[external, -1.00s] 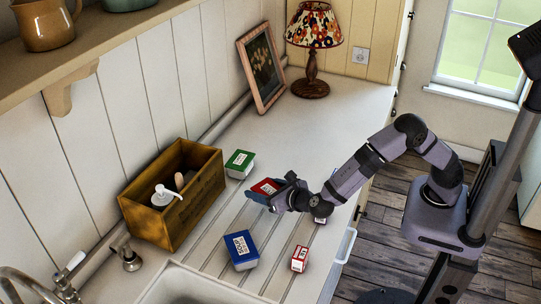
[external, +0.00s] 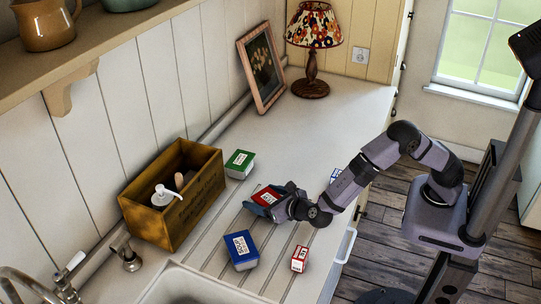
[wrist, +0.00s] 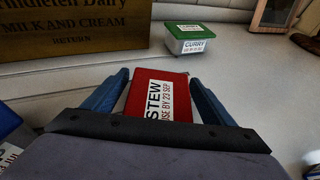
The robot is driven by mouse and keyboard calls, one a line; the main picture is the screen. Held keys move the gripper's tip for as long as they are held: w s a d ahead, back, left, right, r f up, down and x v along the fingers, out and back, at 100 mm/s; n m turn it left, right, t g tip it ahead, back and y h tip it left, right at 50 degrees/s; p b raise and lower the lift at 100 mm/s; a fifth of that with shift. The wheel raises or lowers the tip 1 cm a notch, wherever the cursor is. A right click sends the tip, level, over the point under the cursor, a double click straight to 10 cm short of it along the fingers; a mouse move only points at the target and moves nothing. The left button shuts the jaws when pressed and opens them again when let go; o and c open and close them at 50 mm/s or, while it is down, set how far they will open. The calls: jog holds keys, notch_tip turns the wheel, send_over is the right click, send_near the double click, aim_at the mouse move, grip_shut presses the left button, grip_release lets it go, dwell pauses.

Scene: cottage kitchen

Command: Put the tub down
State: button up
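The tub with a red lid and a white label reading STEW (wrist: 160,98) is between the two blue fingers of my gripper (wrist: 160,76). The fingers lie along both its sides and appear shut on it. In the external view my gripper (external: 262,202) holds the red-lidded tub (external: 267,195) low over the grooved part of the pale counter (external: 215,245). I cannot tell whether its underside touches the counter. Its lower part is mostly hidden by the fingers and wrist.
A green-lidded curry tub (external: 239,164) stands behind, near the wooden crate (external: 190,205). A blue-lidded tub (external: 241,250) and a small red-and-white carton (external: 300,259) stand nearer the sink (external: 185,285). A blue-and-white item (external: 336,175) shows behind my arm. Counter towards the lamp (external: 312,60) is clear.

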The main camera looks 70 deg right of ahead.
jog(key=shift+r, duration=0.15)
jog(key=shift+s+a+r, duration=0.1)
jog(key=b+v, duration=0.2)
jog(key=v, duration=0.9)
jog(key=shift+s+a+r, duration=0.15)
jog(key=shift+s, duration=0.15)
jog(key=s+d+r+m+g+p, duration=0.1)
jog(key=d+r+m+g+p, duration=0.25)
jog(key=d+m, duration=0.8)
jog(key=s+d+r+m+g+p, duration=0.1)
jog(key=d+r+m+g+p, duration=0.2)
jog(key=d+m, duration=0.85)
jog(key=s+d+f+m+g+y, duration=0.2)
jog(key=s+d+m+g+y, duration=0.1)
jog(key=s+d+m, duration=0.7)
jog(key=s+a+f+n+g+y+b, duration=0.1)
jog(key=s+a+f+g+y, duration=0.1)
jog(key=s+a+f, duration=0.3)
jog(key=s+f+g, duration=0.1)
jog(key=s+f, duration=0.3)
jog(key=f, duration=0.1)
jog(key=shift+s+a+f+b, duration=0.2)
jog(key=shift+s+f+b, duration=0.1)
jog(key=shift+f, duration=0.1)
